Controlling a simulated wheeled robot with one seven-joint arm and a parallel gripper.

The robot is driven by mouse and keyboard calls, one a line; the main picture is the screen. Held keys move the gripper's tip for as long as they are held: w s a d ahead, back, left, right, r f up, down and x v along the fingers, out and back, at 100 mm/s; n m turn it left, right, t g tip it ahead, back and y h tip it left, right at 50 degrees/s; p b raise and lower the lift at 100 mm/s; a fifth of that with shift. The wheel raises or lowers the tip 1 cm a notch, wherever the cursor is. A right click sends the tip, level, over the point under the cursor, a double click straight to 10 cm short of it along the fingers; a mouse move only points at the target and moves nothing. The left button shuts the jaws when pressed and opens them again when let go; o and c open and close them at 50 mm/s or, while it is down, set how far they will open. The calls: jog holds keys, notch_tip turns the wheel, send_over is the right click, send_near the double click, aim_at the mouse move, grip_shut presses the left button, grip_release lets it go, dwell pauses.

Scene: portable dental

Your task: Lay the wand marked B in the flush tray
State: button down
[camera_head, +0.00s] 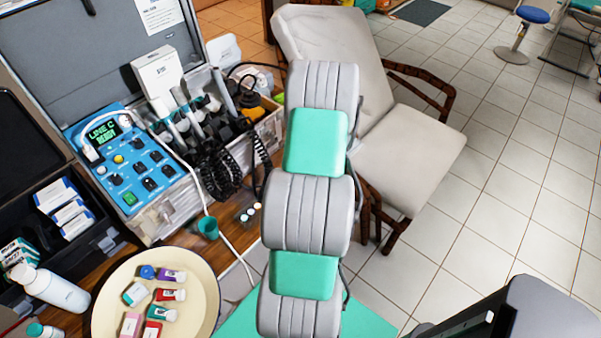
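Several wands (184,118) with white bodies stand in dark holders beside the blue console, with black coiled cords below them. Their letters are too small to read, so I cannot tell which is marked B. I cannot pick out a flush tray for sure. A round cream tray (101,306) at the lower left holds several small coloured items. My grey and green arm crosses the middle of the view and hides what is behind it. A dark grey part at the lower right corner seems to be my gripper (470,322); its fingers are not clear.
The blue console (143,172) has a screen reading "LINE C READY". A small teal cup (208,228) stands near a white hose. A beige chair (415,160) stands behind my arm. The tiled floor at right is largely clear.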

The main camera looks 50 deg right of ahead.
jog(key=shift+f, duration=0.1)
dwell(0.3)
jog(key=c, duration=1.3)
grip_release()
jog(key=shift+o, duration=0.2)
jog(key=shift+s+d+r+p, duration=0.2)
jog(key=shift+r+p, duration=0.65)
jog(key=shift+r, duration=0.45)
jog(key=shift+s+d+r+p, duration=0.2)
jog(key=shift+r+p, duration=0.6)
jog(key=shift+r, duration=0.55)
jog(key=shift+s+d+r+p, duration=0.1)
jog(key=shift+d+r+p, duration=0.1)
jog(key=shift+r+p, duration=0.9)
jog(key=shift+r, duration=0.2)
